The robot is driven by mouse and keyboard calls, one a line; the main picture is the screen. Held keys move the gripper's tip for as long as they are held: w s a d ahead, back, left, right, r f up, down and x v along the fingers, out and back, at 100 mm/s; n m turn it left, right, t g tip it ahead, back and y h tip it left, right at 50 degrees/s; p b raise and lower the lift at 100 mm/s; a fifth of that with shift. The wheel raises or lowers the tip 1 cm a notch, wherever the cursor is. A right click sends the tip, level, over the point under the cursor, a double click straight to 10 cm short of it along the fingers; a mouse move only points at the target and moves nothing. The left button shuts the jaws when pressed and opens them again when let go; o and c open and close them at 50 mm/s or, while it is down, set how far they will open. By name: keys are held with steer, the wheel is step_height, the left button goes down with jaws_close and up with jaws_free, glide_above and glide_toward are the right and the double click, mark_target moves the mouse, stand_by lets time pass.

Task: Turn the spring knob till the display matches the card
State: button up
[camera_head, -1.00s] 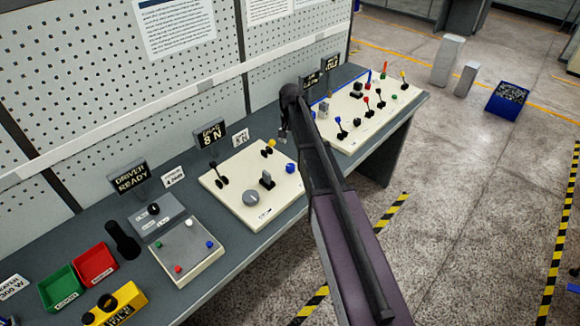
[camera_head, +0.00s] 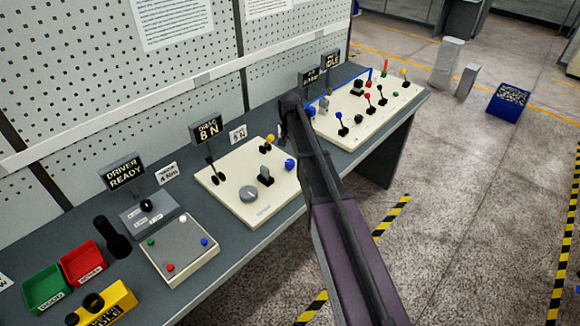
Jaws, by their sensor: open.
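A cream panel (camera_head: 228,198) on the bench carries a round grey knob (camera_head: 248,194) near its front edge. A dark display (camera_head: 207,130) behind the panel reads "8 N" under a small word I cannot read surely. A white card (camera_head: 238,133) stands right of the display; its number is too small to read surely, its unit looks like N. My arm crosses the picture from the lower right, and its far end bends down just right of this panel. My gripper is hidden behind the arm, and nothing touches the grey knob in view.
The panel also carries black levers, a yellow knob (camera_head: 270,139) and a blue knob (camera_head: 290,164). A "DRIVER READY" display (camera_head: 122,172) and a button box (camera_head: 180,250) stand left, with green (camera_head: 46,288) and red bins. A second lever panel (camera_head: 350,135) lies right, behind my arm.

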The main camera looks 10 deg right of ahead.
mark_target(290, 161)
steer(key=shift+f+b, duration=3.25)
steer(key=shift+f, duration=0.3)
steer(key=c, duration=1.1)
